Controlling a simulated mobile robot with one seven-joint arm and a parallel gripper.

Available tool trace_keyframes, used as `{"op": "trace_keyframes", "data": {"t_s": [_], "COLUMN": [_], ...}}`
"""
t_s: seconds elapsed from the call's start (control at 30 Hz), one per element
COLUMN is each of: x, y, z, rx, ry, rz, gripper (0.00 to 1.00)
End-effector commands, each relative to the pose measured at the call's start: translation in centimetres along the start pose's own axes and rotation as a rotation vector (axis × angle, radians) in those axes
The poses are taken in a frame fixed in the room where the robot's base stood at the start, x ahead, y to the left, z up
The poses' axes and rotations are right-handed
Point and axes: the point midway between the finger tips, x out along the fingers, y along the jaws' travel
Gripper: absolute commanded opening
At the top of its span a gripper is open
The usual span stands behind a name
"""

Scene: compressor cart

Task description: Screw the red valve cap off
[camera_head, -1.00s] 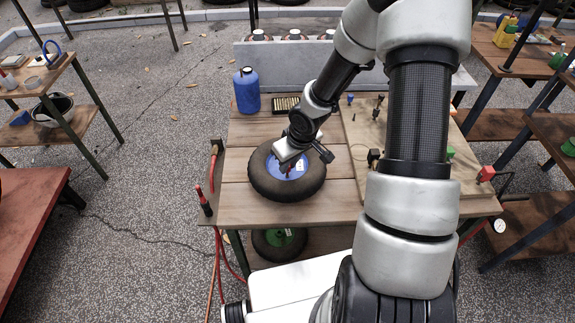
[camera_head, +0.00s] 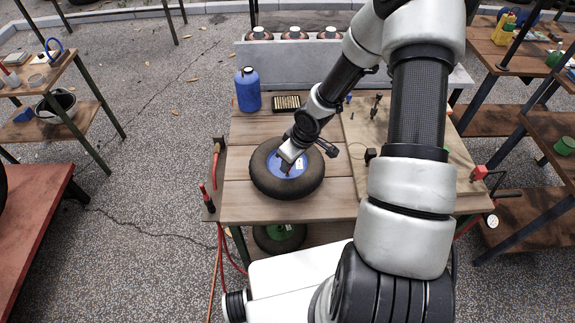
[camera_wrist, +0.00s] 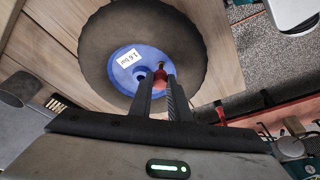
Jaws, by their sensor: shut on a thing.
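A black tyre (camera_head: 262,184) with a blue hub (camera_head: 281,168) lies flat on the wooden cart top. In the wrist view the tyre (camera_wrist: 150,20) and its blue hub (camera_wrist: 122,66) with a white label fill the upper middle. My gripper (camera_wrist: 161,72) reaches down over the hub's edge and is shut on the red valve cap (camera_wrist: 160,76), which shows between the fingertips. In the head view my gripper (camera_head: 287,167) hides the cap. I cannot tell whether the cap still sits on its stem.
A blue bottle (camera_head: 247,90) and a dark tray (camera_head: 287,102) stand behind the tyre. A pale board (camera_head: 362,133) with small fittings lies to the right. A green-hubbed wheel (camera_head: 279,234) sits below.

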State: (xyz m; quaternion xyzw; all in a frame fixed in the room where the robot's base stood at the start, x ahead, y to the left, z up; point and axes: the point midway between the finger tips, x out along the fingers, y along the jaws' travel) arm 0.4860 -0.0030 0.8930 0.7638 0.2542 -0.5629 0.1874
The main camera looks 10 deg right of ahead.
Motion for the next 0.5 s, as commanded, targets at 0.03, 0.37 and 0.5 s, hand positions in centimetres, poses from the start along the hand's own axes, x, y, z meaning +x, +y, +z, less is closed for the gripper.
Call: {"op": "trace_keyframes", "data": {"t_s": [0.03,0.37,0.5], "x": [0.01,-0.28,-0.26], "y": [-0.04,-0.02,0.01], "z": [-0.01,-0.03,-0.02], "rx": [0.0,-0.054,-0.092], "ry": [0.0,-0.002,-0.001], "rz": [0.0,-0.019,-0.031], "gripper": [0.0,0.0,0.0]}}
